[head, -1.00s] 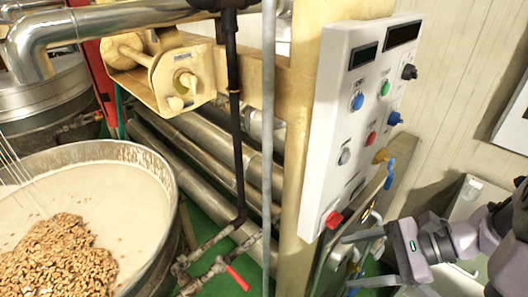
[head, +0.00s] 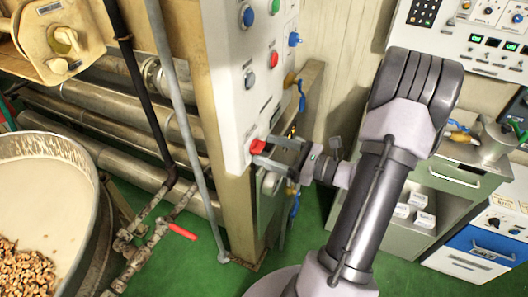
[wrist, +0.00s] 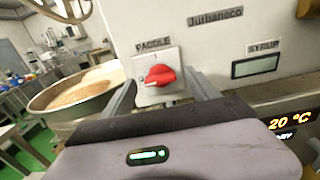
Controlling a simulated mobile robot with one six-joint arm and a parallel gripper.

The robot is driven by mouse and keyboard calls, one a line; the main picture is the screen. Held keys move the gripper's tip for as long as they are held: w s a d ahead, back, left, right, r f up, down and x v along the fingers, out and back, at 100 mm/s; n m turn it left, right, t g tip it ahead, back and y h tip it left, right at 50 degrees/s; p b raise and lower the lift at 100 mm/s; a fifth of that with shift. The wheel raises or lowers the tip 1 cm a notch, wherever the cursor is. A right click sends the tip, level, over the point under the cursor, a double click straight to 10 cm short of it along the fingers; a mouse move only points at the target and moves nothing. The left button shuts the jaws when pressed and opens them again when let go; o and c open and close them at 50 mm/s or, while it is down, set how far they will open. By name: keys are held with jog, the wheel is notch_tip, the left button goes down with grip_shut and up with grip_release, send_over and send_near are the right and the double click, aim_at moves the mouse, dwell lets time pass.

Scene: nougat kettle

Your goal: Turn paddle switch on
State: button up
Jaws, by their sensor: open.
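The paddle switch (wrist: 160,76) is a red rotary knob on a light square plate, under a label reading PADDLE, in the wrist view. Its grip bar lies nearly level in that view. In the head view the red knob (head: 257,146) sits at the lower end of the white control panel (head: 235,85). My gripper (head: 270,151) is open at the knob, with its fingers pointing at the panel. In the wrist view the fingers of my gripper (wrist: 163,95) stand left and right of the knob; I cannot tell whether they touch it.
A SYRUP display (wrist: 256,66) is right of the switch. A kettle (head: 85,160) with cream-coloured contents and nuts stands at the left. A grey pipe (head: 175,95) runs down left of the panel. Cabinets (head: 445,200) stand at the right, with green floor between.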

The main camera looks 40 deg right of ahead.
jog(key=shift+x, duration=0.85)
jog(key=c, duration=1.4)
jog(key=shift+o, duration=0.2)
jog(key=shift+r, duration=0.1)
